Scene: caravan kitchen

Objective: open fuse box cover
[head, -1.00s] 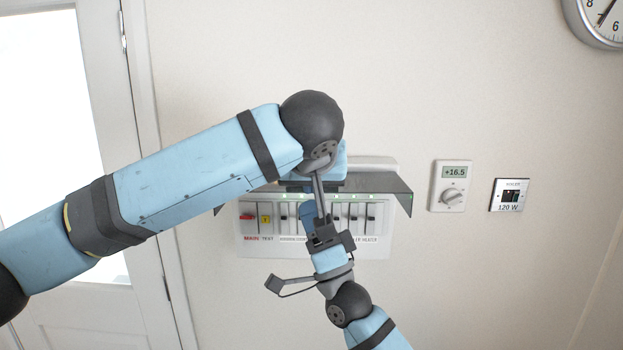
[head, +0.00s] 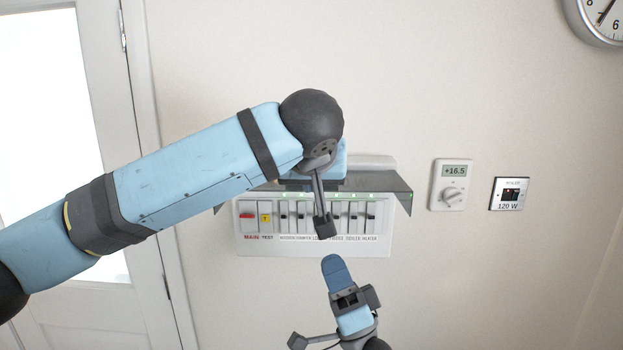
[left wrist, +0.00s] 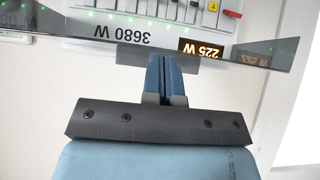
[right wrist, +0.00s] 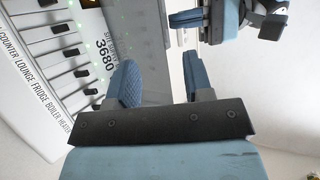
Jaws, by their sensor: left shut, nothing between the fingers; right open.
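The fuse box (head: 385,225) is on the wall, with a row of switches and small green lights. Its dark see-through cover (head: 398,188) is tilted up and juts out above the switches; it also shows in the left wrist view (left wrist: 275,52). My left arm hides the cover's middle in the head view. My left gripper (left wrist: 163,72) is shut and empty, its fingertips at the cover; I cannot tell whether they touch it. In the head view its fingers are hidden. My right gripper (right wrist: 160,82) is open and empty, below the fuse box in the head view (head: 334,272).
A clock (head: 600,20) hangs at the top right. A door (head: 95,110) is at the left. The wall below the fuse box is bare.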

